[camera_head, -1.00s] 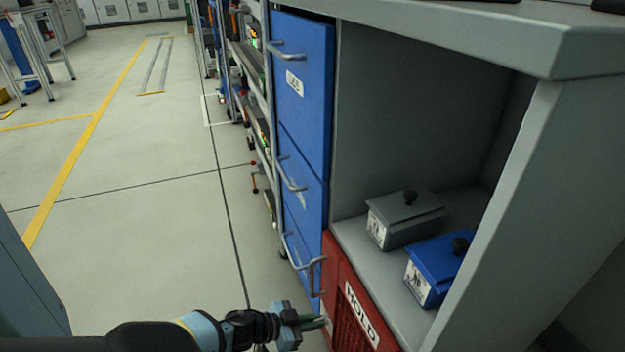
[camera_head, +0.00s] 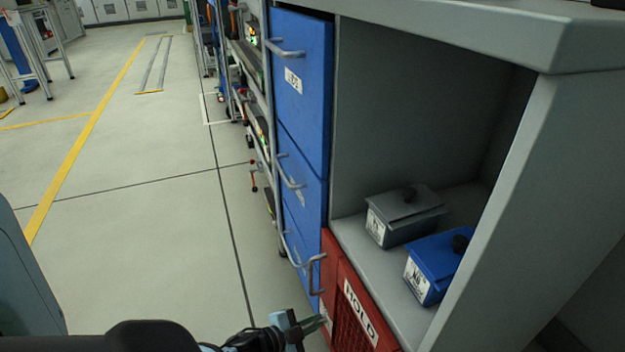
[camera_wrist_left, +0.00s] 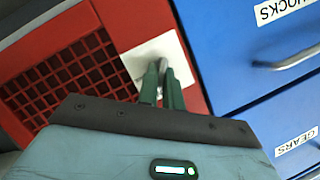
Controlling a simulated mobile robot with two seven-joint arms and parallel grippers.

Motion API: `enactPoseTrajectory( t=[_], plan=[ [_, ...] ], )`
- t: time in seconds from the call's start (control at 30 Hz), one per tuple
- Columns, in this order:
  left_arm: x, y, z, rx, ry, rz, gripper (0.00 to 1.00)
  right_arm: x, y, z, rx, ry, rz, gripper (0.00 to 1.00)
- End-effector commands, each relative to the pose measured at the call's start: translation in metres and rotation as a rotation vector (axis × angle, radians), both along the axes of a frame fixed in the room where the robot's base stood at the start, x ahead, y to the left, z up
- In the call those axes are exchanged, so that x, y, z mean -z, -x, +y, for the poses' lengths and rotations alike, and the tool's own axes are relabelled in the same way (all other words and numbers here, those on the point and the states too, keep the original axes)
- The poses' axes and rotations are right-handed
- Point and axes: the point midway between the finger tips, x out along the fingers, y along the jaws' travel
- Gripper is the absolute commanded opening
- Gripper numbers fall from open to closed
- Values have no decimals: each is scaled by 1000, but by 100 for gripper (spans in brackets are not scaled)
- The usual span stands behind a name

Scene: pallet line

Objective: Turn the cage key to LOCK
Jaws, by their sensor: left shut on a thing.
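The red cage (camera_head: 357,312) with a HOLD label and a mesh front sits low under the counter. In the left wrist view its red front (camera_wrist_left: 110,25) carries a pale square plate (camera_wrist_left: 150,55). My left gripper (camera_head: 322,319) reaches in from the bottom of the head view to the cage front. In the left wrist view its green fingers (camera_wrist_left: 162,75) are close together at the plate, shut on a small grey key (camera_wrist_left: 166,72) that is mostly hidden between them. I cannot read any LOCK marking or the key's angle. My right gripper is not in view.
Blue drawers (camera_head: 302,90) with metal handles stand beside the cage. On the shelf above it are a grey lidded box (camera_head: 405,215) and a blue lidded box (camera_head: 435,265). The floor (camera_head: 150,220) at left is open.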

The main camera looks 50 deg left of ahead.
Motion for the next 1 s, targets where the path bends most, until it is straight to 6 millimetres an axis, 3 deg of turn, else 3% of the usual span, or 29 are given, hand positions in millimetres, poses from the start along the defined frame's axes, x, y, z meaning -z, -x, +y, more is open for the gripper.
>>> enactPoseTrajectory(
  t=[0.6,1.0],
  plan=[
    [5,1,-4,-2,-530,-221,0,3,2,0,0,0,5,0],
    [8,1,-5,0,-784,-325,0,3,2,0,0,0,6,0]
  ],
)
